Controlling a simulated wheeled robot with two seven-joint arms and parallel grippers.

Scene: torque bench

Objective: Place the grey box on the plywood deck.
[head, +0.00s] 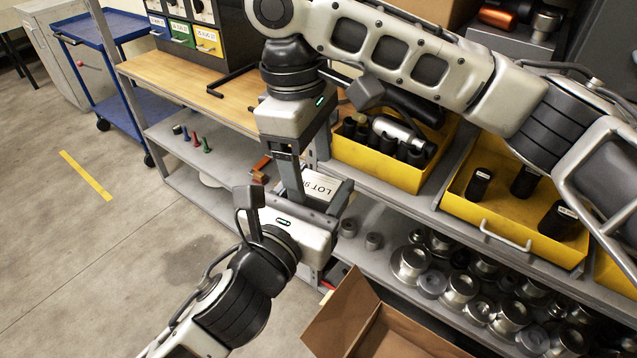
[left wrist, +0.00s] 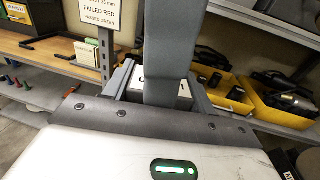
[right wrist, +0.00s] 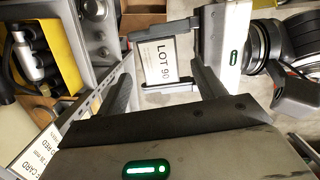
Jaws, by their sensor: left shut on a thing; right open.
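The grey box (head: 322,187) has a white label reading "LOT 90" and is held in the air in front of the shelving. My left gripper (head: 326,194) is shut on it. In the left wrist view the box (left wrist: 150,84) shows between the left fingers, partly hidden by a finger of the other gripper. My right gripper (head: 300,172) is open above the box. In the right wrist view its fingers lie on either side of the box (right wrist: 160,62); whether they touch it I cannot tell. The plywood deck (head: 160,72) is the wooden upper surface at the upper left.
A dark cabinet with coloured drawer labels (head: 205,35) stands on the deck. Yellow bins (head: 375,166) hold dark parts to the right. Metal parts (head: 460,288) fill the lower shelf. An open cardboard box (head: 350,315) stands at the bottom. The deck's left part is clear.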

